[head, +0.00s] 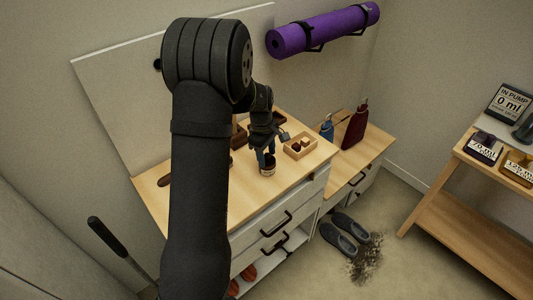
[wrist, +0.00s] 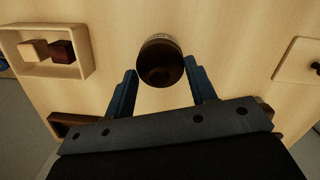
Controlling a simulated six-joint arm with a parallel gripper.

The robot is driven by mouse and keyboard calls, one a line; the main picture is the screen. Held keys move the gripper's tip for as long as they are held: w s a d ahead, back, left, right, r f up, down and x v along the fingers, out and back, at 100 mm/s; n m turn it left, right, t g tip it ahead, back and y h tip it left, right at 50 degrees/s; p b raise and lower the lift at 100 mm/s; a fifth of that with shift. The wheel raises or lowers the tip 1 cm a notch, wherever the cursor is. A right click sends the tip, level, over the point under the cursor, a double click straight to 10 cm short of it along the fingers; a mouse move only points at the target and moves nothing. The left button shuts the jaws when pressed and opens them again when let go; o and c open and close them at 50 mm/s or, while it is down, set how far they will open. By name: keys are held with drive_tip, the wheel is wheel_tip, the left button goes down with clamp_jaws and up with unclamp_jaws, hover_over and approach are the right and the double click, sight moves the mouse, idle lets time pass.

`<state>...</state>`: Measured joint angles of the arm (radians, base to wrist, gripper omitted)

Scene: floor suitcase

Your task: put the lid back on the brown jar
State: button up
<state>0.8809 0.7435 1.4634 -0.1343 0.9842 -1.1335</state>
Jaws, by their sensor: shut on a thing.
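The brown jar (head: 268,171) stands on the wooden top of the dresser, with a pale band around its side. My gripper (head: 266,155) points down right over it, its blue fingers at the jar's top. In the wrist view my gripper (wrist: 160,75) has its two fingers on either side of a round dark brown piece (wrist: 160,66), which I take to be the lid. The pale band of the jar (wrist: 158,38) shows just past it. I cannot tell whether the lid rests on the rim or is slightly above it.
A small wooden tray (head: 300,146) with dark and light blocks stands to the right of the jar. A blue bottle (head: 327,128) and a dark red bottle (head: 355,126) stand on the lower cabinet. A brown object (head: 164,181) lies at the dresser's left. Shoes (head: 340,233) are on the floor.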

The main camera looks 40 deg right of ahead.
drive_tip(key=o, duration=1.5)
drive_tip(key=shift+r, duration=0.1)
drive_tip(key=shift+r, duration=3.45)
clamp_jaws()
drive_tip(key=shift+f, duration=0.15)
drive_tip(key=shift+f, duration=2.15)
